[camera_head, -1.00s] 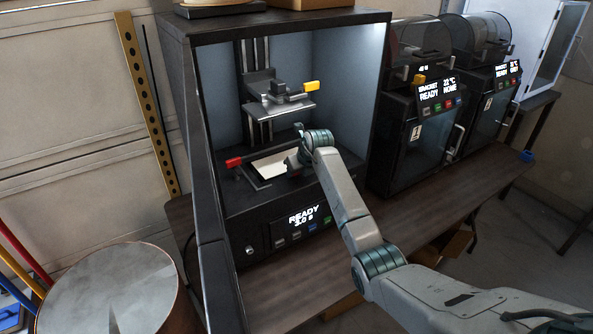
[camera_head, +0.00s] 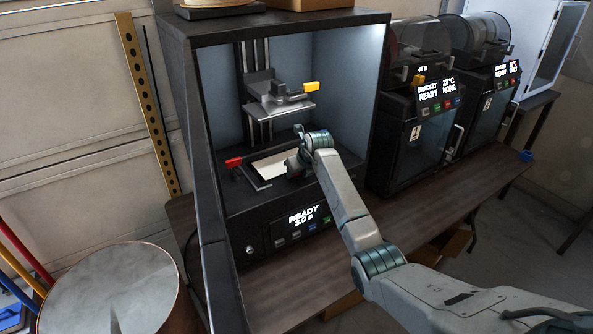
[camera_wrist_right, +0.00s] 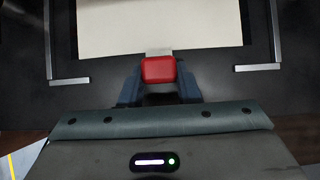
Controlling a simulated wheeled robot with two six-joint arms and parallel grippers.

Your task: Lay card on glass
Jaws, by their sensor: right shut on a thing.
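The cream card (camera_head: 273,168) is inside the open dark printer cabinet, over the dark glass (camera_head: 257,171) between metal corner brackets. In the right wrist view the card (camera_wrist_right: 160,26) is a flat pale sheet with a grey stem and a red tab (camera_wrist_right: 158,70) at its near edge. My right gripper (camera_wrist_right: 159,88) is shut on the red tab. In the head view my right gripper (camera_head: 294,165) is at the card's right edge and partly hides it. Whether the card touches the glass I cannot tell. My left gripper is not in view.
A build plate (camera_head: 280,105) with a yellow knob (camera_head: 311,87) hangs above the card. A red knob (camera_head: 233,162) sits left of the glass. The cabinet's panel (camera_head: 302,215) reads READY. Two more printers (camera_head: 418,130) stand to the right on the bench (camera_head: 400,215).

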